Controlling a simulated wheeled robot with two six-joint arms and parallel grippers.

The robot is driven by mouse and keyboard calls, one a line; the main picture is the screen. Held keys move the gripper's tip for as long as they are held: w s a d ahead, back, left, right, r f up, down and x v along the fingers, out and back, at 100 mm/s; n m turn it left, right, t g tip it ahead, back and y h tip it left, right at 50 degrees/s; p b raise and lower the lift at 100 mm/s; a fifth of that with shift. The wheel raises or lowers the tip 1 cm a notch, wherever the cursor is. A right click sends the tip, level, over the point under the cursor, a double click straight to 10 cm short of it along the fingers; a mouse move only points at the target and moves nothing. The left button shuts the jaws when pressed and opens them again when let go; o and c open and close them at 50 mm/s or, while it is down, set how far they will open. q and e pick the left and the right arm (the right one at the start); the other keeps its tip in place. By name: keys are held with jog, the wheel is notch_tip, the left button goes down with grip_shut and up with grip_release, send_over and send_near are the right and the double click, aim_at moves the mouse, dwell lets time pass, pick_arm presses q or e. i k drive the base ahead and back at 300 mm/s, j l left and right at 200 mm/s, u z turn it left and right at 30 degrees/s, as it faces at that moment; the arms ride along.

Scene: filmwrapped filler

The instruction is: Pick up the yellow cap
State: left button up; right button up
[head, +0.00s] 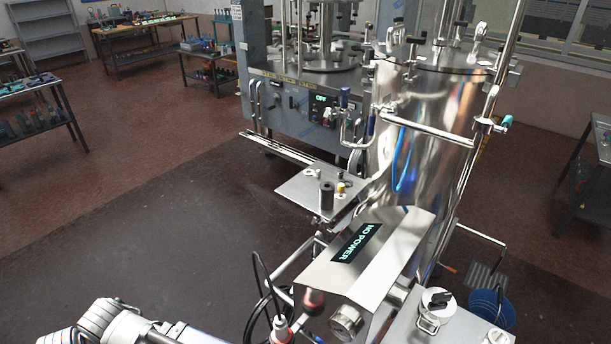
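The yellow cap (341,187) is a small yellow piece on the flat metal shelf (300,192) in the middle of the head view. It stands just right of a black cylinder (327,196), close beside it. I cannot tell whether the two touch. White and grey links of my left arm show along the bottom left edge, well below and left of the shelf. My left gripper is out of the picture. My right arm and gripper are not in view.
Small pale metal parts (312,172) lie on the shelf behind the cylinder. A tall steel tank (425,150) rises to the right. A sloped steel box with a NO POWER display (357,243) stands in front. A blue bucket (492,308) is lower right. Open floor lies left.

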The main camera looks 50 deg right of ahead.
aim_at(341, 193)
jog(key=i, duration=2.85)
jog(key=z, duration=4.1)
